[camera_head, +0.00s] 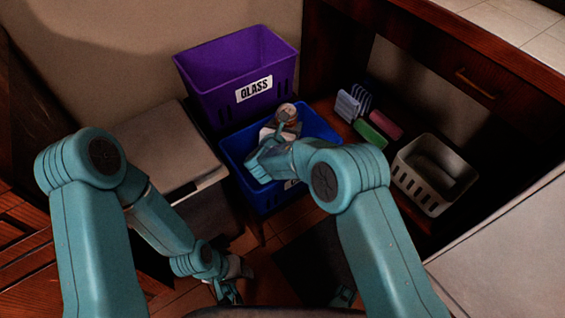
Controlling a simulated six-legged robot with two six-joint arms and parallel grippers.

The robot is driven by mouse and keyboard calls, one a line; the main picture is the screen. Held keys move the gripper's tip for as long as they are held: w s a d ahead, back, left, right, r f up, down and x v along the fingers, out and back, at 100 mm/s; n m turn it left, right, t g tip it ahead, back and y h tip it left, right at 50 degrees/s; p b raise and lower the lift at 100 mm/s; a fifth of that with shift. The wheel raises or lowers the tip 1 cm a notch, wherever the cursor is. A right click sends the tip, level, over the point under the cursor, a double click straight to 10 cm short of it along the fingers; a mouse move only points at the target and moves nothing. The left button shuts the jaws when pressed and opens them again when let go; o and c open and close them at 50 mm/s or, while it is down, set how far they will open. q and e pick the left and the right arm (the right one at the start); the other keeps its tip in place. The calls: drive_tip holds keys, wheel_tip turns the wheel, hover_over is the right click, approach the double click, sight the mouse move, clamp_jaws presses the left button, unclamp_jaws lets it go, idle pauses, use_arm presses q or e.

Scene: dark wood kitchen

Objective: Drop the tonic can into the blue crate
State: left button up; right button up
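The blue crate (324,131) stands on a low surface in front of the purple crate. My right arm reaches over it from the right. A can with a pale round top and a reddish-brown side (288,112) is at my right gripper (284,124), over the back part of the blue crate. A finger lies across the can, and the gripper looks shut on it. Its label cannot be read, but it fits the tonic can. My arm hides much of the crate's inside. My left gripper (228,291) hangs low at bottom centre, away from the can; its finger gap is unclear.
A purple crate marked GLASS (215,77) stands behind. A grey-white basket (405,180) stands to the right. Several small blue, green and red items (371,134) lie between it and the blue crate. A grey-topped box (165,145) is left, and a wooden drawer counter (470,75) is right.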

drive_tip(key=shift+f+b, duration=0.4)
drive_tip(key=shift+f, duration=1.2)
drive_tip(key=o, duration=1.2)
drive_tip(key=shift+r, duration=0.1)
